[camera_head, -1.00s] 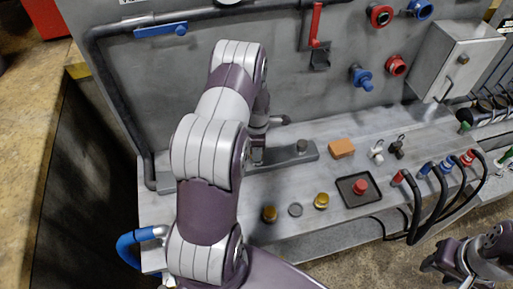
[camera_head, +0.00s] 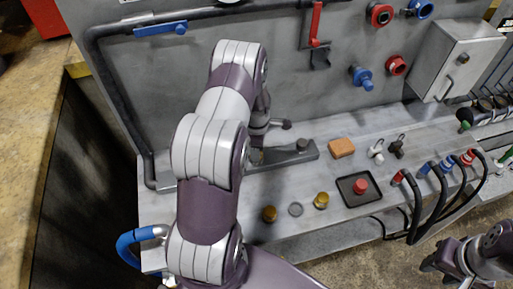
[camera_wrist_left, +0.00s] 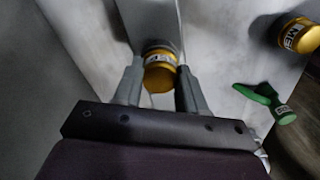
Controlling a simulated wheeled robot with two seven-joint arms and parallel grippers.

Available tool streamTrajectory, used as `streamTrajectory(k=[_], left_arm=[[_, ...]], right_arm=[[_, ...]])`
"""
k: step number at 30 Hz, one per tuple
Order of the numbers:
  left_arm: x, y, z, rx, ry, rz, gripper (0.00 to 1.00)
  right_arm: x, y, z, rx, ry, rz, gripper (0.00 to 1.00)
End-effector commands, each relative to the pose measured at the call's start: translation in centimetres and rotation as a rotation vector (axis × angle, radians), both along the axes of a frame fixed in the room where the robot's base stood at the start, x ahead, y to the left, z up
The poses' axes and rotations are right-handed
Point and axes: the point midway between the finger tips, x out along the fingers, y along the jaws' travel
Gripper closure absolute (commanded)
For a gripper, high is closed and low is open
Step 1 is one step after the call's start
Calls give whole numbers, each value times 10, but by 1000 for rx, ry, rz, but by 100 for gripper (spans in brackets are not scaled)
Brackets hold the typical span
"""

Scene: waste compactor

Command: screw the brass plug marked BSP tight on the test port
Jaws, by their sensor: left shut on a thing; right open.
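My left gripper (camera_wrist_left: 160,88) is shut on a brass plug (camera_wrist_left: 160,70), with a finger on each side. The plug has a pale label whose letters I cannot read. It is at the end of a grey bar on the bench; I cannot tell how far it is seated. In the head view the left gripper (camera_head: 257,156) is at the bar's left end, mostly hidden by my arm. Two other brass caps, a left one (camera_head: 269,214) and a right one (camera_head: 321,201), stand near the bench's front edge. My right gripper (camera_head: 436,266) is open and empty at lower right.
The grey bar (camera_head: 285,158) has a dark knob near its right end. An orange block (camera_head: 341,148), a grey disc (camera_head: 295,210) and a red button on a black tray (camera_head: 343,185) are on the bench. Hoses (camera_head: 415,215) hang at right. The wall behind carries pipes and valves.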

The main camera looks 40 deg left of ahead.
Motion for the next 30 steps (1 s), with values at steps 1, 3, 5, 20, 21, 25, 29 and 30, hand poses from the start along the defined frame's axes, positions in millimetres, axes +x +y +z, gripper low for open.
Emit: streamTrajectory(k=[1, 3, 5, 20, 21, 25, 29, 30], left_arm=[[0, 0, 1, 1, -1, -89, 91], [0, 0, 0, 0, -1, -203, 91], [0, 0, 0, 0, -1, -253, 91], [0, 0, 0, 0, 0, -691, 91], [0, 0, 0, 0, 0, -710, 91], [0, 0, 0, 0, -1, -713, 91], [0, 0, 0, 1, -1, -764, 91], [0, 0, 0, 0, 0, -838, 91]], right_arm=[[0, 0, 1, 0, 0, 0, 57], [0, 0, 1, 0, 0, 0, 57], [0, 0, 1, 0, 0, 0, 57], [0, 0, 3, 0, 0, 0, 57], [0, 0, 3, 0, 0, 0, 57], [0, 0, 2, 0, 0, 0, 57], [0, 0, 3, 0, 0, 0, 57], [0, 0, 3, 0, 0, 0, 57]])
